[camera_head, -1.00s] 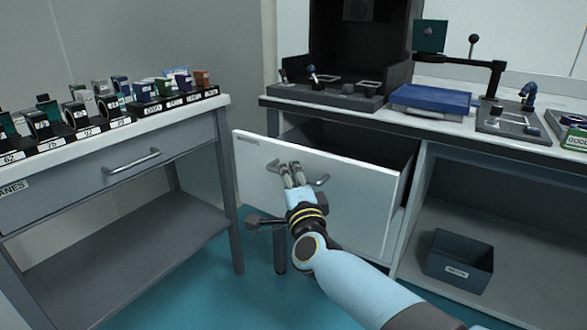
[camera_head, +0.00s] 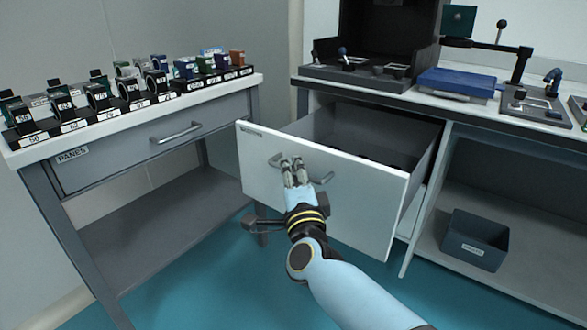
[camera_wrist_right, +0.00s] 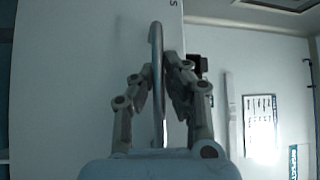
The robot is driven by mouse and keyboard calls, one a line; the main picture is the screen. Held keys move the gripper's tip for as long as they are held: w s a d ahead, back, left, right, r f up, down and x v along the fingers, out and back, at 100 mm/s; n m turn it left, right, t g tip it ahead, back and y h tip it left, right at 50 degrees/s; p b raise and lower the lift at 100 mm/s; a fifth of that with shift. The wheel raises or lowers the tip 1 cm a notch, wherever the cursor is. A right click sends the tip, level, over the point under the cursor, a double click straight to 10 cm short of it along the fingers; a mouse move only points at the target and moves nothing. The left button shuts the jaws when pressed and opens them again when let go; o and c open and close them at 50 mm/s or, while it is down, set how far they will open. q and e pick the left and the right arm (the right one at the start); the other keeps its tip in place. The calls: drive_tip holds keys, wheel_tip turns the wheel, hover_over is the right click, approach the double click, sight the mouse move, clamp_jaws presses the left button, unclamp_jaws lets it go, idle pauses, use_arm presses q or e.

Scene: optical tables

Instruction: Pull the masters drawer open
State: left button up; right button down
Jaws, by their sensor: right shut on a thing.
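The masters drawer (camera_head: 350,200) has a white front and stands pulled out from under the right-hand bench, with its dark inside showing. Its bar handle (camera_head: 322,179) crosses the upper part of the front. My right gripper (camera_head: 292,163) is shut on the middle of the handle. The right wrist view shows the handle (camera_wrist_right: 157,60) running between the two fingers (camera_wrist_right: 160,85). The small label on the drawer front is too small to read in the head view. My left gripper is not in view.
A grey table (camera_head: 110,215) with a closed "PANES" drawer (camera_head: 110,158) and rows of numbered optics stands at left. The right bench (camera_head: 420,100) carries a black enclosure (camera_head: 385,40) and a blue tray (camera_head: 458,82). A dark bin (camera_head: 475,240) sits on its lower shelf.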

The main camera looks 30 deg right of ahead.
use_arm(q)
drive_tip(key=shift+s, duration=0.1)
use_arm(e)
drive_tip(key=shift+s+f, duration=0.15)
drive_tip(key=shift+f, duration=0.25)
drive_tip(key=c, duration=1.4)
unclamp_jaws()
drive_tip(key=shift+d, duration=0.1)
drive_tip(key=shift+r, duration=0.2)
drive_tip(key=shift+s, duration=0.1)
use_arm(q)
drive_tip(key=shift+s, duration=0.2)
use_arm(e)
drive_tip(key=v, duration=0.7)
drive_tip(key=shift+s, duration=0.1)
